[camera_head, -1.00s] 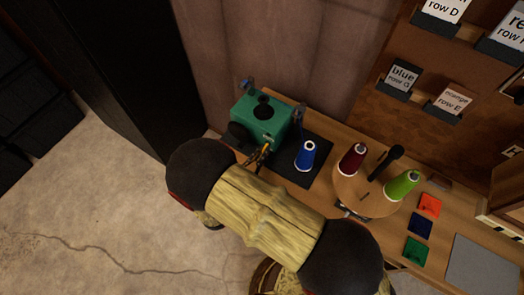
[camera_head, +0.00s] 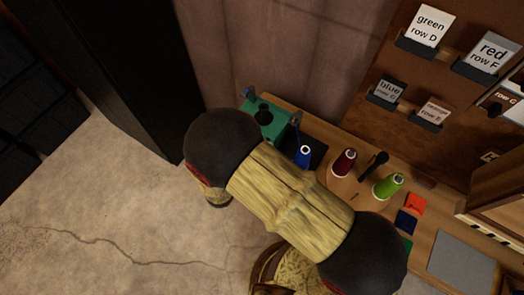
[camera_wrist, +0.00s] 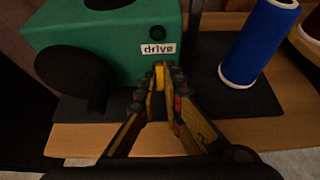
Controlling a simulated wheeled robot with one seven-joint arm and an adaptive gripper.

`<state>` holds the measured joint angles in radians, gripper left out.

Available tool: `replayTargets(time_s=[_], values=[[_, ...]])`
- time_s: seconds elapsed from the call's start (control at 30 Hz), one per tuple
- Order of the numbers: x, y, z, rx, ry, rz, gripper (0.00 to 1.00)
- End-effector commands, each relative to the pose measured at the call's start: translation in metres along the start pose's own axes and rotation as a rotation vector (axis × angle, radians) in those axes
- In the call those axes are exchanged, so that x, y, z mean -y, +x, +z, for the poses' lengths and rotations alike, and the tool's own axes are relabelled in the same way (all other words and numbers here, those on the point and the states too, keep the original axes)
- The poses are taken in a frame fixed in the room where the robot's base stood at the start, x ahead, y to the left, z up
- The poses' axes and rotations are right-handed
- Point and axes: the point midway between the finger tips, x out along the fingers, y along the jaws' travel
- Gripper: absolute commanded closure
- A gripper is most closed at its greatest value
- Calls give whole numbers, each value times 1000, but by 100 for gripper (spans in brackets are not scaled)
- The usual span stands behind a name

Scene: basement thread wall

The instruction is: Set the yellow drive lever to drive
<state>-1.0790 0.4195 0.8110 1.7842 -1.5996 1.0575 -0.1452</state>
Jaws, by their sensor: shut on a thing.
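The green machine (camera_wrist: 75,35) stands on a dark mat at the left end of the bench. It also shows in the head view (camera_head: 262,122), partly hidden by my arm. A white label reading "drive" (camera_wrist: 158,49) is on its front, below a dark round spot. The yellow drive lever (camera_wrist: 160,76) is just below the label, between my fingertips. My gripper (camera_wrist: 162,90) is shut on the lever in the wrist view. In the head view my arm hides the gripper and lever. The lever's exact setting is hard to tell because the fingers cover much of it.
A blue spool (camera_wrist: 257,42) stands on the mat (camera_wrist: 245,98), right of my gripper. A black wheel (camera_wrist: 73,78) is at the machine's left. Red (camera_head: 344,162) and green (camera_head: 388,186) spools stand on a round wooden stand further right. Labelled holders hang on the wall above.

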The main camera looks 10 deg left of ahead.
Motion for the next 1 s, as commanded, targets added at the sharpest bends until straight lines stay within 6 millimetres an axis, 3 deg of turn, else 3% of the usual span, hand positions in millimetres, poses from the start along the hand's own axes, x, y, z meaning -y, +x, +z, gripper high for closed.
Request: replayTargets(time_s=[0.33, 0.37, 0.67, 1.0], values=[[-1, 0, 0, -3, 1, 1, 100], [-1, 0, 0, -3, 1, 1, 91], [0, 0, 0, -3, 0, 0, 74], [0, -2, 0, -2, 0, 0, 73]])
